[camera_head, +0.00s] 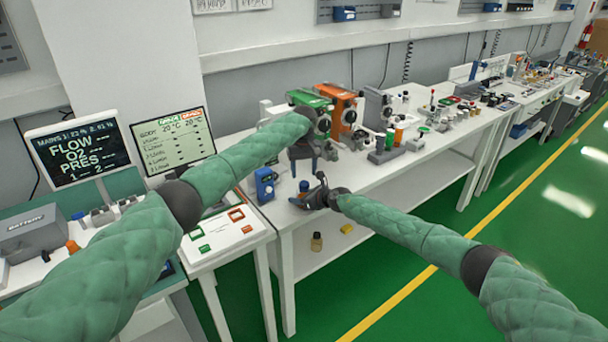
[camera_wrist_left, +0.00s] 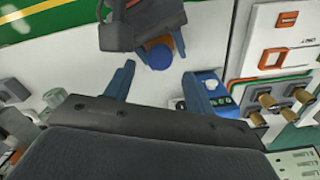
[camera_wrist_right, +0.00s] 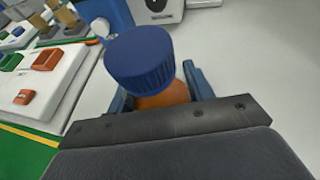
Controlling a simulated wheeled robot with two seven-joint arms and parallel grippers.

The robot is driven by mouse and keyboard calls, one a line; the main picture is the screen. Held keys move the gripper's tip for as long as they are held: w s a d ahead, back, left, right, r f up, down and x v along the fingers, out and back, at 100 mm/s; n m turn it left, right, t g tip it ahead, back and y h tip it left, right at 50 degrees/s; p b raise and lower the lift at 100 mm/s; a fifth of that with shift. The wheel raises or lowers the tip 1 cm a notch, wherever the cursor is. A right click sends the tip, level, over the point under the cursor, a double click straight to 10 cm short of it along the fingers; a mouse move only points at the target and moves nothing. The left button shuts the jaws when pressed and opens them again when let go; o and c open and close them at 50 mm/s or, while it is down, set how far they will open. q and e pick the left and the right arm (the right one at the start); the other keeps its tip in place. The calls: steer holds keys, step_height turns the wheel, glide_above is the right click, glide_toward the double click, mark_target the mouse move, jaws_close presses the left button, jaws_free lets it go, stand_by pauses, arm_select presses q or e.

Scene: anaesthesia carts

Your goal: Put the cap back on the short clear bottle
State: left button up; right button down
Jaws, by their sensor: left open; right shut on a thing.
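A short bottle with an orange-brown body (camera_wrist_right: 165,96) stands between the fingers of my right gripper (camera_wrist_right: 158,90), which is shut on it. A ribbed blue cap (camera_wrist_right: 139,58) sits over the top of this bottle; I cannot tell whether it is seated fully. The cap also shows in the left wrist view (camera_wrist_left: 159,57), just beyond the fingertips of my left gripper (camera_wrist_left: 157,74). The left gripper is open and empty, pointing down above the cap. In the head view both grippers meet over the white table's near corner. I cannot pick out a separate clear bottle.
A blue device (camera_head: 265,185) stands left of the grippers, close to the left gripper's finger. A white panel (camera_head: 222,238) is further left. Green and orange machines (camera_head: 340,105) stand behind. A small bottle (camera_head: 316,241) and yellow item (camera_head: 346,229) are on the lower shelf.

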mark_target(304, 183)
arm_select(q)
steer(key=shift+c, duration=0.4)
steer(key=shift+r, duration=1.75)
steer(key=shift+f, duration=4.05)
steer(key=c, duration=0.9)
steer(key=o, duration=1)
